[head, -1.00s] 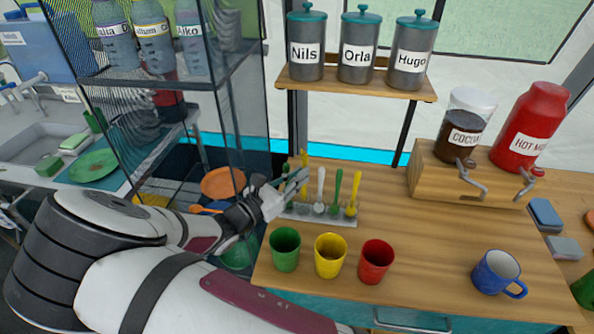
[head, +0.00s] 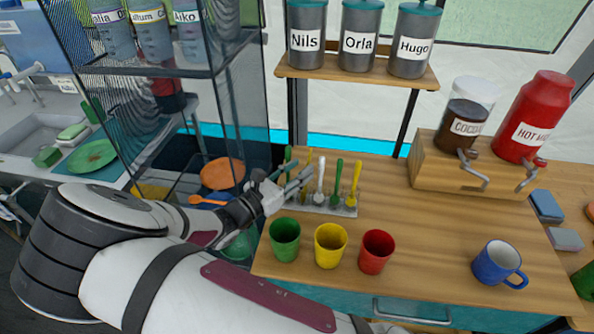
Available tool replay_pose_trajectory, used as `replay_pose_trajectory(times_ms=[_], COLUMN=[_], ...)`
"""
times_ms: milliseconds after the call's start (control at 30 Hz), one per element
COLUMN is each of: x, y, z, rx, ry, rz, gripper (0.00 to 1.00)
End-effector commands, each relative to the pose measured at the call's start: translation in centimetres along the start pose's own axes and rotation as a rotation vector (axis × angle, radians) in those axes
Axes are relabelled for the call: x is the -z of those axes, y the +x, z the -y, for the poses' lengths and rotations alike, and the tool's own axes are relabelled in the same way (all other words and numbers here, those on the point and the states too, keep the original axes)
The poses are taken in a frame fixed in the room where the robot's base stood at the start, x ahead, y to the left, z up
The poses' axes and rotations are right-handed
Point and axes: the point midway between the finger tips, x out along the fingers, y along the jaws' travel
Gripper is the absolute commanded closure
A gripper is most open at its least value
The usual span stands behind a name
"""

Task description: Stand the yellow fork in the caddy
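A pale rack (head: 345,211), which looks like the caddy, stands on the wooden counter with several upright utensils in a row. At its right end is a yellow utensil (head: 356,178), next to a green one (head: 338,176) and a white one (head: 320,175).
Green (head: 285,241), yellow (head: 330,247) and red (head: 376,252) cups stand in front of the rack. A blue mug (head: 497,264) is at right. A jar shelf (head: 355,77) hangs behind, and a mesh-sided shelf unit (head: 240,110) stands left. The counter between rack and dispensers is clear.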

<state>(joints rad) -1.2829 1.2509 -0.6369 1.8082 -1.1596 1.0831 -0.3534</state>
Motion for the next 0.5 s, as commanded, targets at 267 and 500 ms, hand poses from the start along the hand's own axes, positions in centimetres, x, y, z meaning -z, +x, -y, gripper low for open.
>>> replay_pose_trajectory(times_ms=[267, 500], x=[0.0, 0.0], y=[-1.3, -6.0], z=[-0.1, -0.1], rx=[-0.002, -0.004], ry=[0.002, 0.001], rz=[-0.002, -0.002], gripper=[0.66, 0.66])
